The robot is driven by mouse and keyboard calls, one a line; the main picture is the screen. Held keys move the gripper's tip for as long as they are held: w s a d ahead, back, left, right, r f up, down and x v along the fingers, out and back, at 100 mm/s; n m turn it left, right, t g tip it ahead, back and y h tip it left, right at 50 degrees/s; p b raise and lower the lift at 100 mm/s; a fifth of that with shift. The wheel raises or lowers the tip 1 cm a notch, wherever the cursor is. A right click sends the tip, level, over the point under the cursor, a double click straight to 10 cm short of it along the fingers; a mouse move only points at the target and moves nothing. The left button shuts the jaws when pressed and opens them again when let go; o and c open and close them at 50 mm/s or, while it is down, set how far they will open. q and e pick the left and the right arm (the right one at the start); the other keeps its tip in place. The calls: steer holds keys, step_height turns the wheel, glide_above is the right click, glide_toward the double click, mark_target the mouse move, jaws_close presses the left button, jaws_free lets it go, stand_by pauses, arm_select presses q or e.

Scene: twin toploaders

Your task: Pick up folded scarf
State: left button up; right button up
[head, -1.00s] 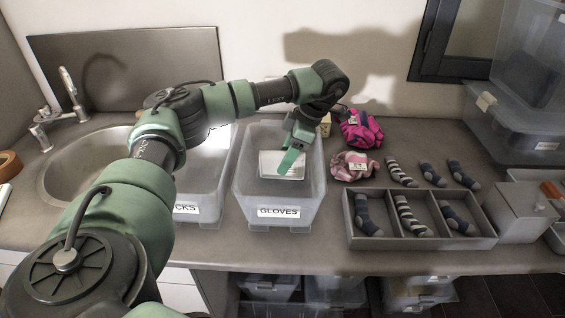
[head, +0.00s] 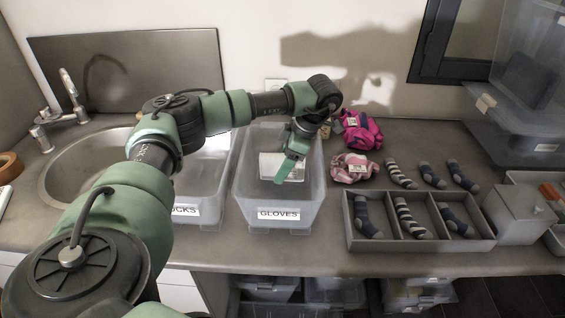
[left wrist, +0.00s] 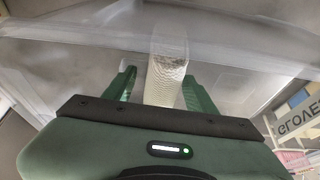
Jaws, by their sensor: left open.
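A pale cream folded cloth, which looks like the folded scarf (head: 268,162), lies in the clear bin labelled GLOVES (head: 277,226). In the left wrist view the scarf (left wrist: 167,65) shows as a ribbed, narrow strip between my two green fingers. My left gripper (head: 287,170) reaches down into this bin from above, in front of part of the scarf. In the left wrist view the left gripper (left wrist: 160,82) is open, with a gap beside the scarf; whether a finger touches it, I cannot tell. My right gripper is not in view.
A second clear bin (head: 184,211) stands to the left, beside the sink (head: 75,185). To the right are a magenta bundle (head: 362,132), a pink bundle (head: 352,168), loose socks, and a grey divided tray (head: 420,243) with socks. The bin walls surround my gripper.

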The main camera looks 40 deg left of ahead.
arm_select(q)
jaws_close()
stand_by(0.3)
